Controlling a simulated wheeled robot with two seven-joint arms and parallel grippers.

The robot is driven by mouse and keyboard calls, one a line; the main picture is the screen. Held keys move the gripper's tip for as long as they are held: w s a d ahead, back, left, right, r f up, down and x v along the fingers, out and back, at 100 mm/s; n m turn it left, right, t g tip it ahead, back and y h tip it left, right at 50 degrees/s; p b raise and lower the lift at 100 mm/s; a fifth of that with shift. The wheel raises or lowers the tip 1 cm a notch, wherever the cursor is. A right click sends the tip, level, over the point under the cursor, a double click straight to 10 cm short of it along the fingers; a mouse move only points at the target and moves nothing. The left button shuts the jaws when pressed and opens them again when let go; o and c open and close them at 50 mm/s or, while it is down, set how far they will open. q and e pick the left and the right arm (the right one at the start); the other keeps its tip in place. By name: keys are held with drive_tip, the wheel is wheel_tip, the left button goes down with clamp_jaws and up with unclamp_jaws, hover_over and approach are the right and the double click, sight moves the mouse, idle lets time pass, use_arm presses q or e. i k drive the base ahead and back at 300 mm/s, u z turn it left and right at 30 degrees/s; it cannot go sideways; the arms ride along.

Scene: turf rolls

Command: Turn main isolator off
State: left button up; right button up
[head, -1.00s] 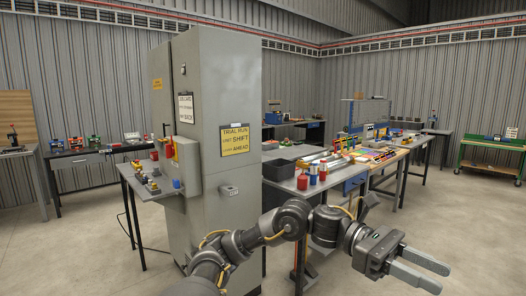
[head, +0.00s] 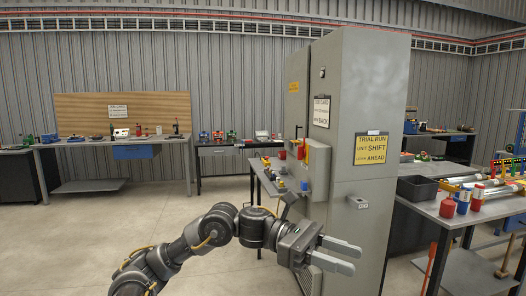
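A tall grey cabinet (head: 375,90) stands right of centre. On its left face is a small red and yellow fitting that looks like the isolator switch (head: 300,151); its handle position is too small to tell. My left gripper (head: 355,258) is in front of the cabinet's lower part in the picture, below and to the right of the switch. Its two fingers are apart with nothing between them. My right gripper is not in view.
A bench (head: 440,212) with red containers stands at right. Open floor (head: 90,240) lies at left.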

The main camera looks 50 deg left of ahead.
sight(301, 150)
drive_tip(key=i, duration=1.35)
drive_tip(key=u, duration=1.5)
drive_tip(key=i, duration=2.1)
drive_tip(key=u, duration=0.05)
